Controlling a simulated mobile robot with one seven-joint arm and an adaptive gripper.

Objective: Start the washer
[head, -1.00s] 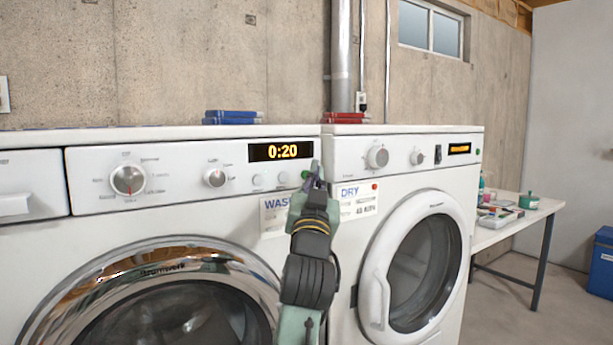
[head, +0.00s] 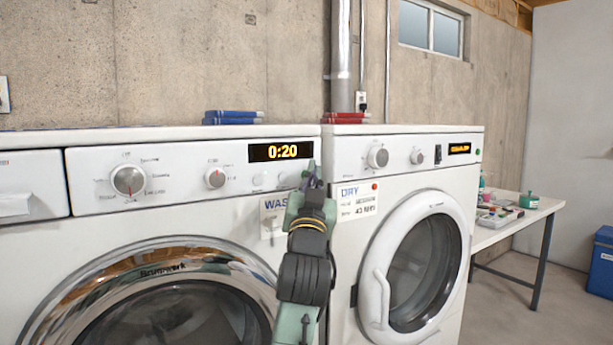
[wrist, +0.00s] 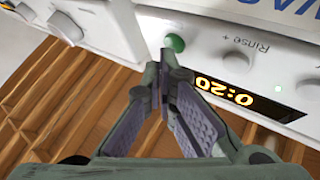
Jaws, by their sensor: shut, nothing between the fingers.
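The white washer (head: 110,225) stands at the left with its round chrome-rimmed door shut. Its panel display (head: 280,152) reads 0:20, and the same display shows upside down in the wrist view (wrist: 223,92). A round green button (wrist: 175,42) sits on the washer panel near the display; in the head view my gripper hides it. My gripper (head: 312,172) is shut and empty in front of the panel's right end. In the wrist view its fingertips (wrist: 166,62) are together just beside the green button; I cannot tell whether they touch it.
The dryer (head: 345,275) stands right beside the washer, its door shut. A white table (head: 500,232) with small items and a blue bin (head: 601,262) are at the right. Some floor there is clear.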

